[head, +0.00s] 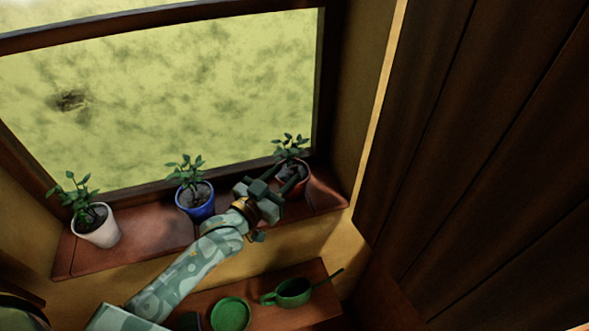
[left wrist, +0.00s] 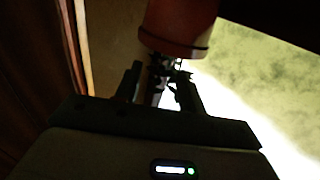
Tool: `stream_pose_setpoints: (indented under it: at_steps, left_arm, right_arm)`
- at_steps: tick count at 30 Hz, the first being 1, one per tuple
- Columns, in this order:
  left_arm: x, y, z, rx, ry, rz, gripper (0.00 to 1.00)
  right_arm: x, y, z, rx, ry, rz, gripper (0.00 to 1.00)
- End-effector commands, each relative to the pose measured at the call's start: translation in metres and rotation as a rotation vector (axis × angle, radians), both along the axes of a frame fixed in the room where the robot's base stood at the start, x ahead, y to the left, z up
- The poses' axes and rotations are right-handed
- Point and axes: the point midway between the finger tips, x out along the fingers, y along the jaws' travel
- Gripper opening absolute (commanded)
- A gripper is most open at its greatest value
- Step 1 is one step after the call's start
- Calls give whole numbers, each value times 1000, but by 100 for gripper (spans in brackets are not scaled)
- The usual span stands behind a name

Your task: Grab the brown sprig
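The brown pot (head: 295,181) stands at the right end of the window ledge, and a green leafy sprig (head: 291,143) grows from it. My left gripper (head: 283,174) reaches over to this pot and partly hides it. In the left wrist view the reddish-brown pot (left wrist: 180,22) appears upside down at the top. There the dark sprig (left wrist: 158,73) shows between the two fingers of my left gripper (left wrist: 164,88). The fingers stand apart, and I see no clear contact with the stem. My right gripper is not in view.
A blue pot (head: 197,207) and a white pot (head: 97,232), each with a plant, stand farther left on the ledge (head: 150,242). A dark wooden wall (head: 470,150) bounds the right.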

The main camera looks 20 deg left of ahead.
Motion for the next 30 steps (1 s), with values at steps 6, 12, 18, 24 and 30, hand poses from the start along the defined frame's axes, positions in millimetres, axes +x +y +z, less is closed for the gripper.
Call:
stream_pose_setpoints:
  at_steps: [6, 12, 18, 24, 30]
  left_arm:
    - [31, -17, 1, 1, -4, 0, 40]
    - [37, -19, 0, 0, -2, -1, 40]
    - [37, -19, 0, 0, -2, -1, 12]
    - [37, -19, 0, 1, -1, -1, 0]
    - [37, -19, 1, 1, -1, -1, 0]
  right_arm:
    - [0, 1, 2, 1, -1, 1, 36]
    - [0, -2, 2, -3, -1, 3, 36]
    - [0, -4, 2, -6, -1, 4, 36]
    - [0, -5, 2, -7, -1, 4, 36]
    - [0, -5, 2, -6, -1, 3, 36]
